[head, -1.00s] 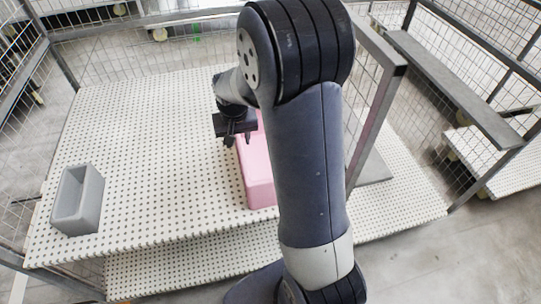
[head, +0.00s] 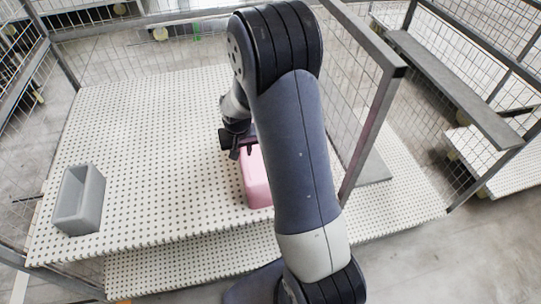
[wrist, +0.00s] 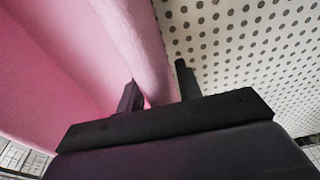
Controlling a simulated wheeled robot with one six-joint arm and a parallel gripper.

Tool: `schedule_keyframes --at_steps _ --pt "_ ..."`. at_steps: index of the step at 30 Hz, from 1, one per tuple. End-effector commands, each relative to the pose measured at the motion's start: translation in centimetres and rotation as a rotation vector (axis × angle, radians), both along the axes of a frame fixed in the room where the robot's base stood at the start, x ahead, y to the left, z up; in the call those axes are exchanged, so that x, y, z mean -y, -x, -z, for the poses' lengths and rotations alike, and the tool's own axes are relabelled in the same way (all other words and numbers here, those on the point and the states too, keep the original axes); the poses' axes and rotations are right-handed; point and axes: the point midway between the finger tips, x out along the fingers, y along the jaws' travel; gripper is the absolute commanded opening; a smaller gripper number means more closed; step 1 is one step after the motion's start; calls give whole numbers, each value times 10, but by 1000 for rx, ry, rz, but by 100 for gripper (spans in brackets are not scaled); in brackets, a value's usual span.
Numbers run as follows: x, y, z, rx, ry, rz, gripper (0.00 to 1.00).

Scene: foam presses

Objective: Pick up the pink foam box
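The pink foam box (head: 257,180) stands on the white perforated table (head: 150,140), partly hidden behind my arm. My gripper (head: 238,153) is at the box's far left edge in the head view. In the wrist view, the pink box (wrist: 60,60) fills the left side. My gripper (wrist: 157,75) is open there, with its two dark fingers apart. The left finger is against the pink and the right finger is over the white dotted surface. The box's wall edge reaches between them, and a gap shows beside the right finger. Whether the left finger touches the box I cannot tell.
A grey open foam box (head: 78,200) stands at the table's left. The table between it and the pink box is clear. A grey metal frame post (head: 372,130) with wire mesh rises right of my arm. A lower perforated shelf (head: 190,268) shows in front.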

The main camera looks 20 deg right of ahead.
Motion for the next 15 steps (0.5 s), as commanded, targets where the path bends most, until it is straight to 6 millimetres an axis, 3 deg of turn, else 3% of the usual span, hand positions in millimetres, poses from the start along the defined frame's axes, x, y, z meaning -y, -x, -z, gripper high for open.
schedule_keyframes --at_steps 12,15 --pt "0 0 0 0 0 0 0" --pt "0 0 0 0 0 0 0"
